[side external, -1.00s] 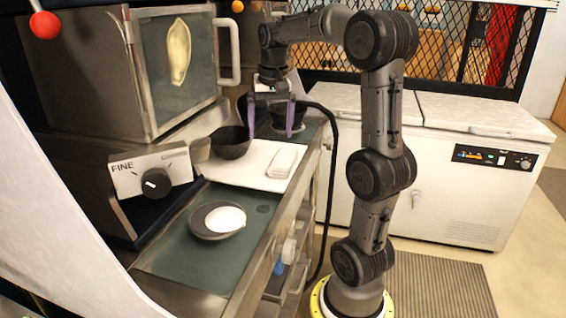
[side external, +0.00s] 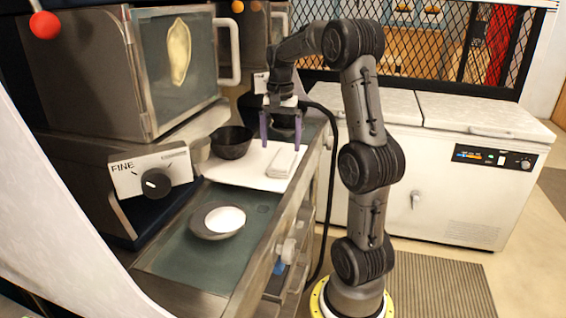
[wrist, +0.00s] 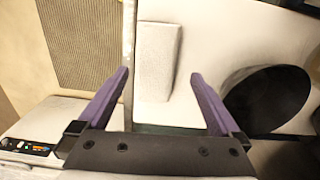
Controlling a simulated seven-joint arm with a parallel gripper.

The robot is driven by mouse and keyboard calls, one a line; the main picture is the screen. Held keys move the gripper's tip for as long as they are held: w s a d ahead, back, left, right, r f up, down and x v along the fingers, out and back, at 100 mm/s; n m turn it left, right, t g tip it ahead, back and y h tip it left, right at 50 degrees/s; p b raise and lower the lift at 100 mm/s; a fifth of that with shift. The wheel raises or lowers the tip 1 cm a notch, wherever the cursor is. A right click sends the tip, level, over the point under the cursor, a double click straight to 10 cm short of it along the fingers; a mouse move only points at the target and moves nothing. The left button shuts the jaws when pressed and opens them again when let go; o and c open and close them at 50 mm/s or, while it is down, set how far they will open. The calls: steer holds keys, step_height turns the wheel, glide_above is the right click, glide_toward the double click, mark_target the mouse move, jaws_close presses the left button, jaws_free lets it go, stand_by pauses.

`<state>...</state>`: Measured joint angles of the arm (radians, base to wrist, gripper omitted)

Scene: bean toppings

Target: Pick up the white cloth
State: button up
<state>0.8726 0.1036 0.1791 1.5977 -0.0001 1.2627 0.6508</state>
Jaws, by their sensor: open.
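The white cloth (side external: 282,161) is a folded, narrow rectangle lying on a white board (side external: 228,172) on the counter. In the wrist view the cloth (wrist: 158,62) lies between the lines of the two purple fingers, ahead of their tips. My gripper (side external: 281,140) is open and empty, with its purple fingers pointing down just behind the cloth in the side view. In the wrist view my gripper (wrist: 160,75) shows both fingers wide apart. The fingers do not appear to touch the cloth.
A dark bowl (side external: 232,142) stands left of my gripper, with a small metal cup (side external: 199,149) beside it. A bowl with white contents (side external: 217,222) sits on the green counter (side external: 180,258) in front. The counter's metal edge (wrist: 129,50) runs close beside the cloth.

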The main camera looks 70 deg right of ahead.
mark_target(283, 157)
steer(key=f, duration=0.4)
steer(key=shift+s+d, duration=0.25)
steer(key=shift+d, duration=0.1)
steer(key=shift+f, duration=0.65)
steer(key=shift+c, duration=0.3)
steer(key=c, duration=1.2)
steer(key=shift+r, duration=0.15)
steer(key=shift+c, duration=0.2)
steer(key=shift+r, duration=0.6)
steer(key=s+a+r, duration=0.8)
steer(key=a+r, duration=0.3)
steer(key=shift+s+r, duration=0.3)
steer(key=shift+s, duration=0.05)
